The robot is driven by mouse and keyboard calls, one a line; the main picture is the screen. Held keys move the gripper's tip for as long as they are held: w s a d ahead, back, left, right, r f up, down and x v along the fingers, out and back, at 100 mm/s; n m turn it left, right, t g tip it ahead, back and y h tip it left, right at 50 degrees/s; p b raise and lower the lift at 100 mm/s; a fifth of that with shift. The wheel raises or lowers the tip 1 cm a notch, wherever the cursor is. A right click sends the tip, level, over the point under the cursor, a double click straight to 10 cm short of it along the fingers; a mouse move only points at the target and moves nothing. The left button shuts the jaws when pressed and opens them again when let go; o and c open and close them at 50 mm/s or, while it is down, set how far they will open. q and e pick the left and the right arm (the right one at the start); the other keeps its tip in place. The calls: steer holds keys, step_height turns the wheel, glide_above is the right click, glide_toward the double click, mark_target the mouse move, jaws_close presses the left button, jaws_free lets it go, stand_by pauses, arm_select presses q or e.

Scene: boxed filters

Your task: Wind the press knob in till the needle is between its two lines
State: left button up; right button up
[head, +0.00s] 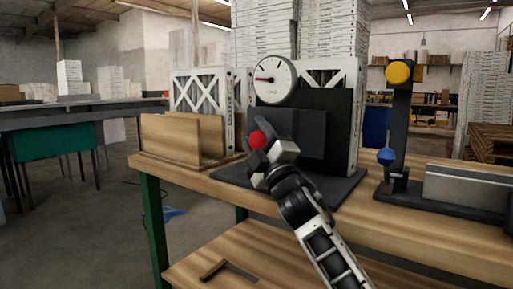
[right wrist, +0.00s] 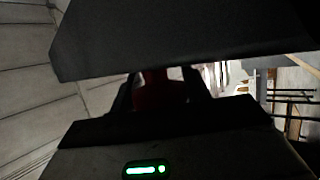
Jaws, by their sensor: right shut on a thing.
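The press (head: 338,122) is a dark block on a dark base plate, standing on the wooden workbench. Its round white dial (head: 275,79) sits on top, with a red needle pointing to the left. The dial's two lines are too small to make out. The red knob (head: 257,139) is on the front of the press, between the fingers of my right gripper (head: 262,148). My right gripper is shut on the knob. In the right wrist view the red knob (right wrist: 158,92) shows dark and shaded between the fingers. My left gripper is not in view.
Boxed filters (head: 200,100) stand behind a wooden holder (head: 170,138) left of the press. A dark stand (head: 401,125) with a yellow knob and a blue knob stands to the right, beside a grey box (head: 465,186). A bracket lies on the lower shelf (head: 240,255).

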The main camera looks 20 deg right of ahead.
stand_by(0.4)
steer(key=o, duration=1)
steer(key=shift+c, duration=0.2)
